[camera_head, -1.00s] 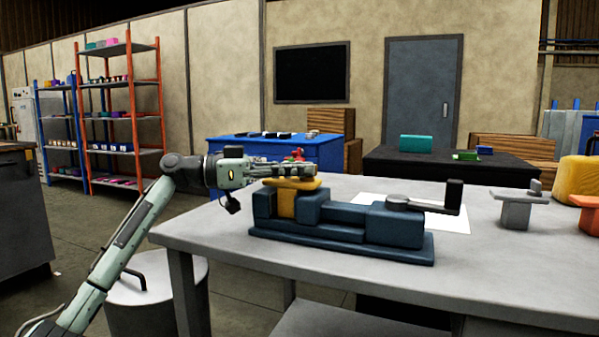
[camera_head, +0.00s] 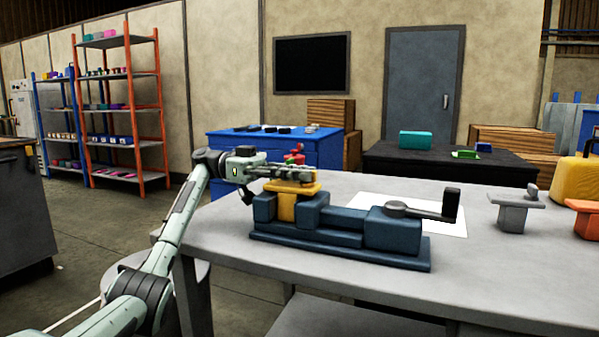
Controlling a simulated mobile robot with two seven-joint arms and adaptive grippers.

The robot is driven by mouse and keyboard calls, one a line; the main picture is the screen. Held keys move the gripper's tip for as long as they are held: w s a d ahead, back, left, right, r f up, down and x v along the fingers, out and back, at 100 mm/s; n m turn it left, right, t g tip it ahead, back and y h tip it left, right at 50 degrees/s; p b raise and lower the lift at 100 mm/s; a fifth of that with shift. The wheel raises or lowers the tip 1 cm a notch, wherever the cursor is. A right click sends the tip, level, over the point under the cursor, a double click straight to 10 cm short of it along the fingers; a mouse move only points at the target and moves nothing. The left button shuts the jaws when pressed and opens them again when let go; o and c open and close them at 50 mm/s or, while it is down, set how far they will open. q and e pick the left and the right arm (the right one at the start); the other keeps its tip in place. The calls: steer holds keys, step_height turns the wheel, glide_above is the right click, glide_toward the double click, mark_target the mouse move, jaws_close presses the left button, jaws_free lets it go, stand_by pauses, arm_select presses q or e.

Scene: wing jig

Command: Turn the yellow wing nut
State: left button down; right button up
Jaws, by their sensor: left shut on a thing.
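The yellow wing nut (camera_head: 288,205) sits upright in the dark blue jig (camera_head: 340,252) on the grey table, between the jig's blocks at its left end. Its flat yellow top shows just under my gripper. My left gripper (camera_head: 306,174) reaches in from the left, level, and is shut on the top of the wing nut. The fingers hide the part that they hold. My right gripper is not in view.
A dark crank handle (camera_head: 451,205) stands on the jig's right end. White paper (camera_head: 450,227) lies behind it. A grey wing piece (camera_head: 514,216) and an orange one (camera_head: 584,222) stand at the right. The table's (camera_head: 500,275) front right is clear.

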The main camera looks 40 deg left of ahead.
arm_select(q)
steer(key=c, duration=1.6)
jaws_free()
steer(key=v, duration=0.7)
steer(key=shift+a, duration=0.3)
steer(key=shift+s+f, duration=0.1)
